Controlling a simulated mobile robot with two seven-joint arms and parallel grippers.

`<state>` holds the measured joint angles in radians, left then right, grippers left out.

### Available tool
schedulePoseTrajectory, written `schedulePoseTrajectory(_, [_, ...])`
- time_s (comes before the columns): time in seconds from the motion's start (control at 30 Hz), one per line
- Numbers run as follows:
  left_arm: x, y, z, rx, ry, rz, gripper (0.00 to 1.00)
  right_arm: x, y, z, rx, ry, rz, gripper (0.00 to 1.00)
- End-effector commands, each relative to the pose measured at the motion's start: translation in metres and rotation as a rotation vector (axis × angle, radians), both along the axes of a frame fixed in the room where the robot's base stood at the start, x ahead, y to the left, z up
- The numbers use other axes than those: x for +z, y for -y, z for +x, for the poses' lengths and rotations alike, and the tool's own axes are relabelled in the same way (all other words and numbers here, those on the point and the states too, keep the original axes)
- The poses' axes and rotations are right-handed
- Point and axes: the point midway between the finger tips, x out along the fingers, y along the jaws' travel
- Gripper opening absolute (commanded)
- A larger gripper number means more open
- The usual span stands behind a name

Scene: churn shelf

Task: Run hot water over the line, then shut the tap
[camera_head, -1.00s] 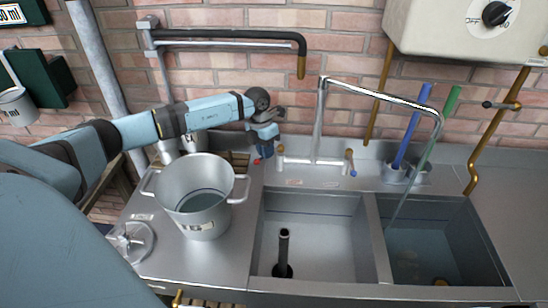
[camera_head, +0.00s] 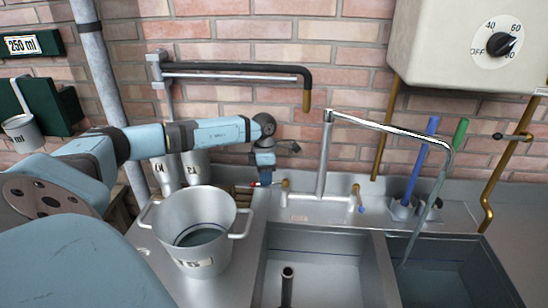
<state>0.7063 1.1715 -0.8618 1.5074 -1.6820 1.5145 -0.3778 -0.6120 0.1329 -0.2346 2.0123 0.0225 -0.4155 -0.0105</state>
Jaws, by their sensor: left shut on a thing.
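My left gripper (camera_head: 265,178) is at the left, red-marked handle (camera_head: 256,184) of the mixer tap (camera_head: 322,190) and is shut on it; the fingers hide most of the handle. The right, blue-marked handle (camera_head: 357,196) is free. The long spout (camera_head: 390,124) swings right over the right basin (camera_head: 455,250), and a thin grey stream (camera_head: 420,222) falls from its end into it. Bluish water seems to stand in that basin. A thin dark line (camera_head: 438,261) runs along its back wall; I cannot tell the water level against it. My right gripper is out of view.
The left basin (camera_head: 320,268) holds an upright dark pipe (camera_head: 287,285). A large metal pot (camera_head: 200,262) stands on the left drainboard below my arm. Blue (camera_head: 420,165) and green (camera_head: 455,145) handles stand behind the right basin. A heater dial (camera_head: 501,44) points near 60.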

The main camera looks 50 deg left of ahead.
Motion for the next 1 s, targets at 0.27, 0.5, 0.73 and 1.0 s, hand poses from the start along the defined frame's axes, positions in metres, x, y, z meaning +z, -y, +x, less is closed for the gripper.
schedulePoseTrajectory(0.27, [0.000, -0.001, -0.001, -0.004, 0.002, -0.002, 0.00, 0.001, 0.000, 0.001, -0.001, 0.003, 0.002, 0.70])
schedulePoseTrajectory(0.5, [0.000, -0.001, -0.001, -0.004, 0.002, -0.002, 0.35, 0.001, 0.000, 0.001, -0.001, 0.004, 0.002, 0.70])
schedulePoseTrajectory(0.73, [0.000, -0.001, -0.001, -0.003, 0.001, -0.001, 0.38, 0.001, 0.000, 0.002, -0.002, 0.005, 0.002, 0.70])
schedulePoseTrajectory(1.0, [0.023, -0.005, 0.002, -0.002, 0.005, 0.000, 0.38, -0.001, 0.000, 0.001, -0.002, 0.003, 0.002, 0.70])
